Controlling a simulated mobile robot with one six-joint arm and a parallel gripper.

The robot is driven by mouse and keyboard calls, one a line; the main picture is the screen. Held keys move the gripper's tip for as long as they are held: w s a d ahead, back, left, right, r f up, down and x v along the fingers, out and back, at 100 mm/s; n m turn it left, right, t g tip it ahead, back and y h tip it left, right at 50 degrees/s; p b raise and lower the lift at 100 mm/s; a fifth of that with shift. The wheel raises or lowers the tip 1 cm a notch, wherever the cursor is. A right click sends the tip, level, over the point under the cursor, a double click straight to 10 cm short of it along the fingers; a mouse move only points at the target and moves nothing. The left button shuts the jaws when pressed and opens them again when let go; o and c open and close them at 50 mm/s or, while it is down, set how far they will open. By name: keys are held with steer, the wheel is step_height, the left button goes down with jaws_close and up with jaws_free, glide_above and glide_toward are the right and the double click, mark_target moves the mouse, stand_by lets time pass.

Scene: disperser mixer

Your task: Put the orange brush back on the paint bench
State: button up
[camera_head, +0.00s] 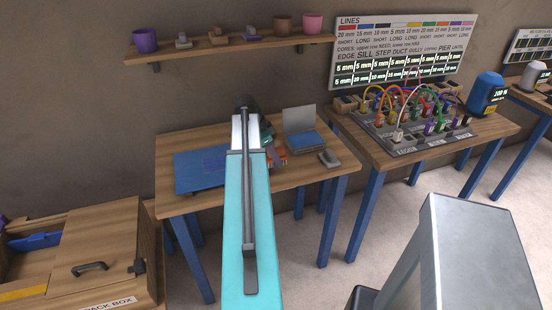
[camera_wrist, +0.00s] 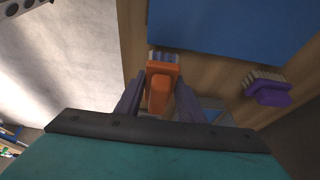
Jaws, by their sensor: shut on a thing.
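My gripper (camera_wrist: 160,92) has its two dark fingers closed on the orange brush (camera_wrist: 161,82). The brush's pale bristles point away from my gripper, toward the blue mat. In the head view, orange (camera_head: 279,153) shows just right of my turquoise arm, over the wooden bench (camera_head: 315,178). My arm hides most of the gripper there. I cannot tell whether the brush touches the bench. A purple brush (camera_wrist: 268,92) lies on the wood to the right in the wrist view. The blue mat (camera_head: 190,178) covers the bench's left part.
A small open case (camera_head: 303,132) and a grey block (camera_head: 329,158) stand on the bench's right. A shelf (camera_head: 235,46) with pots hangs above. A second table (camera_head: 460,140) with a cable panel stands right, a wooden box (camera_head: 95,250) front left.

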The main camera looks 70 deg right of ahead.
steer(key=shift+d+f+p, duration=0.15)
steer(key=shift+d+p, duration=0.15)
steer(key=shift+d, duration=1.05)
steer(key=shift+f, duration=0.1)
steer(key=shift+f+p, duration=0.7)
steer(key=shift+f, duration=0.95)
steer(key=shift+f, duration=0.15)
steer(key=o, duration=0.9)
steer(key=shift+o, duration=0.2)
steer(key=shift+b+v, duration=1.3)
steer(key=shift+v, duration=4.9)
